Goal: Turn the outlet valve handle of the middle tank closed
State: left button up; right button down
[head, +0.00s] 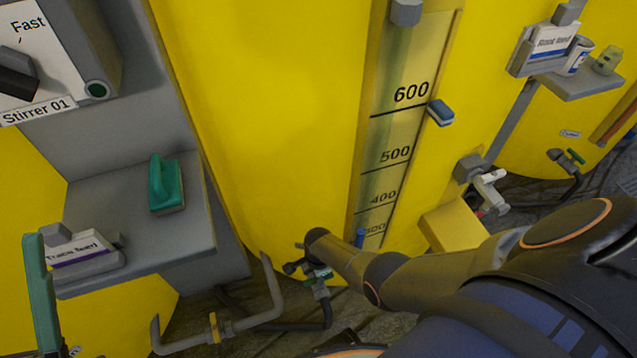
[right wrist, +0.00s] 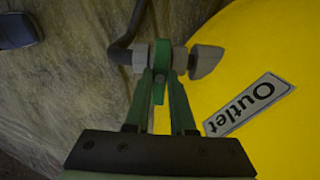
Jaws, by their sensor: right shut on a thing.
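The middle tank (head: 290,120) is the large yellow one with the level scale. Its outlet valve (head: 292,268) sits low on the front, partly hidden by my right arm. In the right wrist view, the green valve handle (right wrist: 160,72) lies between the green fingertips of my right gripper (right wrist: 160,80), which is shut on it. The handle lies across the grey valve body (right wrist: 205,62) in that view. An "Outlet" label (right wrist: 247,104) is on the yellow wall beside it. In the head view my right gripper (head: 319,283) is small and partly hidden.
A grey shelf (head: 115,215) with a teal brush (head: 166,184) stands at left. A grey pipe with a yellow fitting (head: 214,327) runs low near the outlet. Another valve with a white handle (head: 490,180) and a yellow block (head: 452,230) are at right.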

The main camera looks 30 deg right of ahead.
jog(key=shift+d, duration=0.15)
jog(key=c, duration=0.8)
grip_release()
jog(key=shift+o, duration=0.2)
jog(key=shift+r, duration=0.15)
